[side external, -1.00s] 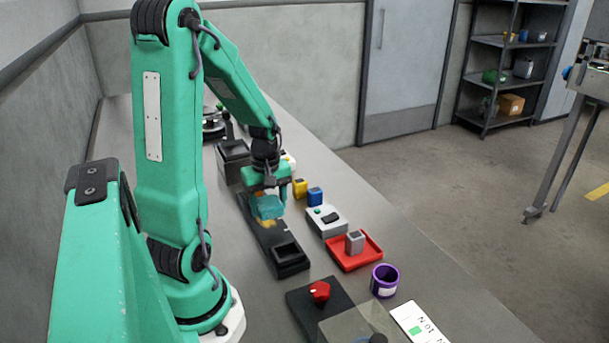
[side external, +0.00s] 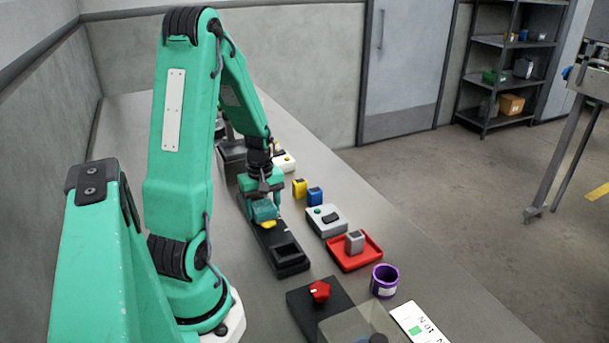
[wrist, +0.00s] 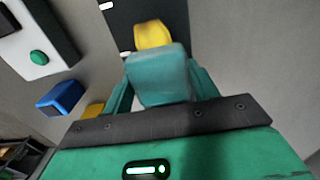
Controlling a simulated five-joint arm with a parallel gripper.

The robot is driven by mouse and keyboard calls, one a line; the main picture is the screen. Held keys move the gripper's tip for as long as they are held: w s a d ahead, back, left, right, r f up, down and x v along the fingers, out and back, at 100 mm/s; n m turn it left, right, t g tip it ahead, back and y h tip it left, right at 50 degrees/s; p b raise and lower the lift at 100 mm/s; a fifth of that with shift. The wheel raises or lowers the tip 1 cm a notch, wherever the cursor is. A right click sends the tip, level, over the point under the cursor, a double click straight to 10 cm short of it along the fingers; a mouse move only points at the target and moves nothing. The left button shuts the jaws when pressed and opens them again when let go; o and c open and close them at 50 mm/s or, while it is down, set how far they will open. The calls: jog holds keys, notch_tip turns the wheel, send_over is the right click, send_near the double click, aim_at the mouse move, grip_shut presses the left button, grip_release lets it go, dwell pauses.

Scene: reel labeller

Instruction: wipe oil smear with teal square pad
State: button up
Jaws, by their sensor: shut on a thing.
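My gripper (side external: 263,202) is shut on the teal square pad (side external: 263,211), low over the long black strip (side external: 288,257). The pad also shows between the fingers in the wrist view (wrist: 158,75). A yellow patch, apparently the oil smear (side external: 268,224), shows just in front of the pad's lower edge; in the wrist view it (wrist: 153,34) lies just beyond the pad, over the black strip. The pad hides part of it. I cannot tell whether pad and smear touch.
Right of the strip stand a yellow block (side external: 299,188), a blue block (side external: 315,196), a white box with a green button (side external: 326,220) and a red tray (side external: 352,260) holding a grey block. A purple cup (side external: 384,281) and a red knob (side external: 319,291) are nearer. Bare bench lies left of the strip.

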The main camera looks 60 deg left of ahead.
aim_at(271, 227)
jog(key=shift+a, duration=1.25)
jog(key=shift+d+r, duration=0.1)
jog(key=shift+d, duration=3.75)
notch_tip(271, 227, up, 8)
jog(key=shift+a, duration=0.1)
jog(key=w+d+r+m, duration=0.4)
jog(key=w+d+m, duration=0.5)
jog(key=d, duration=0.1)
jog(key=w+d+r+m, duration=0.4)
jog(key=w+d+m, duration=0.5)
jog(key=d, duration=0.1)
jog(key=shift+d+r, duration=0.25)
jog(key=shift+d, duration=0.05)
jog(key=shift+s+a, duration=0.1)
jog(key=shift+a, duration=0.05)
